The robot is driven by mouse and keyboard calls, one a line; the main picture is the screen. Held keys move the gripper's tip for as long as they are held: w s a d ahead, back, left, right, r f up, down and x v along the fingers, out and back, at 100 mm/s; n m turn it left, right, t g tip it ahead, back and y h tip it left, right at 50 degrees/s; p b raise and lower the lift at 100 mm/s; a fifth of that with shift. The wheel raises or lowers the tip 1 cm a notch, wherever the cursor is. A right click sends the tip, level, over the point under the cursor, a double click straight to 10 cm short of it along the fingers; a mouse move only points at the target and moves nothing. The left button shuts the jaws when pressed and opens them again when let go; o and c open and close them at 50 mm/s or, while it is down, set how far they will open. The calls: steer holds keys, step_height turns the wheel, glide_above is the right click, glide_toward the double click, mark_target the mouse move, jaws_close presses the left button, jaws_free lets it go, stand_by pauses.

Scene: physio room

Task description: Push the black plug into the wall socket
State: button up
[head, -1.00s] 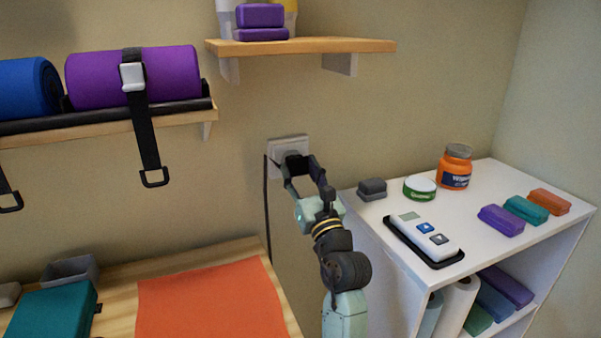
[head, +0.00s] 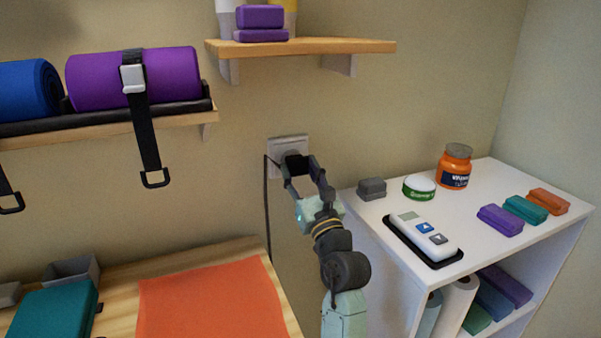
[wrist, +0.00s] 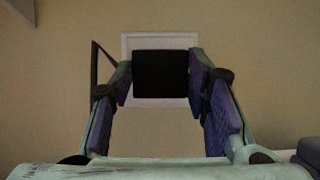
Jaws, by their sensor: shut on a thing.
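The white wall socket (head: 288,143) is on the beige wall, just left of the white cabinet. In the wrist view its pale frame (wrist: 160,40) shows around the black plug. The black plug (wrist: 160,74) is between my fingers, in front of the socket's middle; in the head view the plug (head: 294,161) is partly hidden by my fingers. My gripper (head: 306,176) is shut on the plug, one finger on each side. The plug's front face is hidden, so I cannot tell whether it touches the socket. A black cord (head: 267,205) hangs down the wall at the left.
A white cabinet (head: 385,238) stands close at the right, with a grey block (head: 372,189), a green-labelled tin (head: 419,187) and an orange jar (head: 454,167) on top. A wooden shelf (head: 310,46) is above. A wooden table with an orange mat (head: 212,303) is below left.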

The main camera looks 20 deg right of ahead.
steer(key=shift+w+p, duration=0.45)
steer(key=shift+w, duration=0.1)
stand_by(0.7)
steer(key=o, duration=1.1)
steer(key=shift+o, duration=0.2)
steer(key=v, duration=1.2)
